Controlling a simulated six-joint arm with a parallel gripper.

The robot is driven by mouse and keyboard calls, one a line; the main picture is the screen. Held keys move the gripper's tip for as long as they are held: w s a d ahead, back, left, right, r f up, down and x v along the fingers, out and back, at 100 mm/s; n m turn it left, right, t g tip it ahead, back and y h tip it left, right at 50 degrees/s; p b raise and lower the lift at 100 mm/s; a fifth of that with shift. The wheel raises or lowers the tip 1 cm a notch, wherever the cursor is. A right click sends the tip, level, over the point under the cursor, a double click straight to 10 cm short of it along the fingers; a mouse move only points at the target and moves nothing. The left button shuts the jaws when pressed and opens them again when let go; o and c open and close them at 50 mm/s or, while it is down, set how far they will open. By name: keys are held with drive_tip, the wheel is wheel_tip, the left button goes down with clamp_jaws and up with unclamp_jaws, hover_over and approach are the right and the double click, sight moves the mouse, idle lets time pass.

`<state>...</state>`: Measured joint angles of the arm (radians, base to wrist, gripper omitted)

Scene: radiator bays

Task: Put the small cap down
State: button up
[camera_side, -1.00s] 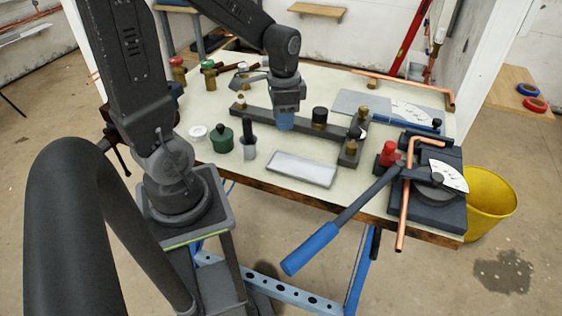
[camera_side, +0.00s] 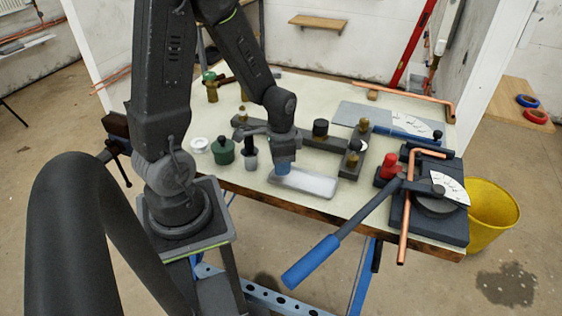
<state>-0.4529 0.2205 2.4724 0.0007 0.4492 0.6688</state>
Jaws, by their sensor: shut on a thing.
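My gripper (camera_side: 283,168) has blue fingertips and points straight down. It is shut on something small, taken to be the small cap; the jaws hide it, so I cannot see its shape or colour. The fingertips are over the left end of the pale grey shallow tray (camera_side: 318,187) near the bench's front edge. I cannot tell whether they or the held thing touch the tray. The visible part of the tray looks empty.
Left of the tray stand a grey cup with a dark handle (camera_side: 251,160), a green-lidded pot (camera_side: 223,152) and a white ring (camera_side: 199,145). Behind is a dark bar (camera_side: 320,140) carrying fittings. A pipe bender with a blue handle (camera_side: 312,262) stands right.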

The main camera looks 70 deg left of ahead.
drive_tip(key=shift+f, duration=0.1)
drive_tip(key=shift+f, duration=0.35)
drive_tip(key=shift+f, duration=0.15)
drive_tip(key=o, duration=1)
drive_tip(key=shift+o, duration=0.2)
wheel_tip(320, 180, up, 13)
drive_tip(key=s+d+r+n+t, duration=0.2)
drive_tip(key=s+d+r+t, duration=0.3)
drive_tip(key=d+r, duration=0.4)
drive_tip(key=shift+s+d+r+t, duration=0.15)
drive_tip(key=shift+d+r+t, duration=0.15)
drive_tip(key=shift+d, duration=1.2)
